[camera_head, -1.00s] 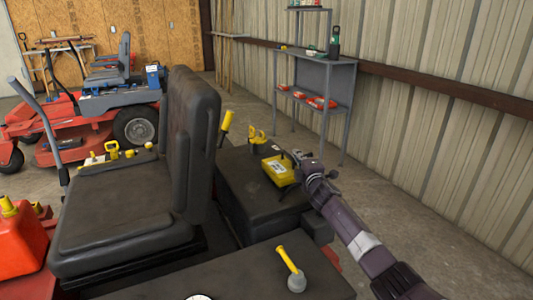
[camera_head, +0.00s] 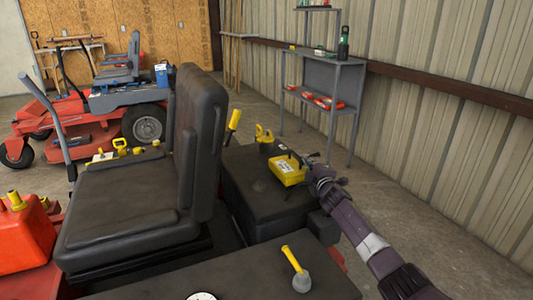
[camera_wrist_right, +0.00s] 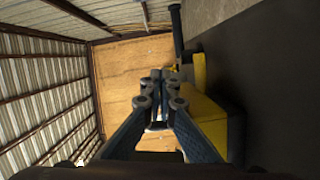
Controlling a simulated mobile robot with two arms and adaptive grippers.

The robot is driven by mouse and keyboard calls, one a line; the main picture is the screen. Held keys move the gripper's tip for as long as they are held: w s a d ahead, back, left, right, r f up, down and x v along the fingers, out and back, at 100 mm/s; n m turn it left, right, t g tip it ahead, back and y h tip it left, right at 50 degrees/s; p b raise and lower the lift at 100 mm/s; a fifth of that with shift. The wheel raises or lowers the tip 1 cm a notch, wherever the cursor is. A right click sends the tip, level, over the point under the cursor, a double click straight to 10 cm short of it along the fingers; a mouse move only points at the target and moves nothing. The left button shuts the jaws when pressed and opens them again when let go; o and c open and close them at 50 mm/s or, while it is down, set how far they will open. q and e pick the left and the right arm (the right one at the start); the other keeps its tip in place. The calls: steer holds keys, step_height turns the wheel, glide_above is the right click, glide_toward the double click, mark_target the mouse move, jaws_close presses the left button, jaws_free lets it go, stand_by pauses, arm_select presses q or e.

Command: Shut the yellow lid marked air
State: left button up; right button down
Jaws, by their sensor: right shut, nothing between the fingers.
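A yellow lid (camera_head: 287,170) with a white label sits on the dark box (camera_head: 250,190) behind the black seat, in the head view. The label is too small to read. I cannot tell whether the lid is fully down. My right gripper (camera_head: 300,158) is at the lid's far right side, its fingers shut and empty. In the right wrist view the closed fingers (camera_wrist_right: 160,78) point past the yellow part (camera_wrist_right: 208,122), which lies just right of them. I cannot tell whether they touch it. My left gripper is not in view.
A yellow handle piece (camera_head: 263,135) stands behind the lid, and a yellow lever (camera_head: 233,120) beside the seat back (camera_head: 200,130). A yellow-handled grey knob (camera_head: 298,272) is in front. A grey shelf (camera_head: 325,85) stands by the metal wall. Floor between machine and wall is clear.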

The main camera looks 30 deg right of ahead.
steer(key=shift+s+a+f, duration=0.1)
steer(key=shift+s, duration=0.2)
steer(key=v, duration=1.1)
steer(key=shift+s, duration=0.2)
